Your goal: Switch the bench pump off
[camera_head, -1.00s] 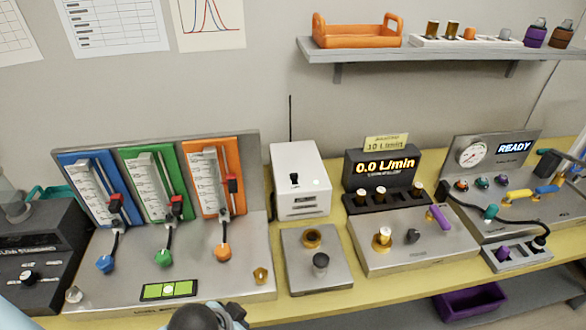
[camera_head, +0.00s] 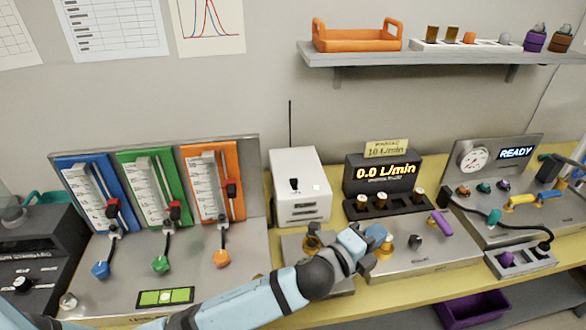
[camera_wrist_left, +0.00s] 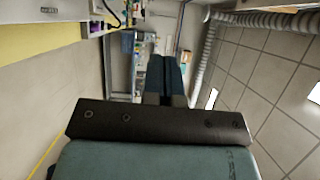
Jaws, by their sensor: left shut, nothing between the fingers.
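A white box (camera_head: 300,190) with a black toggle switch (camera_head: 294,184), a small pale lamp and a thin antenna stands upright at the back of the bench; I take it to be the bench pump. Its switch is unobstructed, but I cannot tell its setting. My left gripper (camera_head: 376,236) is to the right of and in front of this box, above the metal panels. Its fingertips are hard to make out in the head view. In the left wrist view its fingers (camera_wrist_left: 166,78) are together with nothing between them. My right gripper is not in view.
A dark display (camera_head: 385,172) reading 0.0 L/min stands right of the white box. Three flow columns in blue, green and orange (camera_head: 212,185) stand left. A panel with a gauge and a READY display (camera_head: 515,153) is at right. A shelf (camera_head: 430,53) hangs above.

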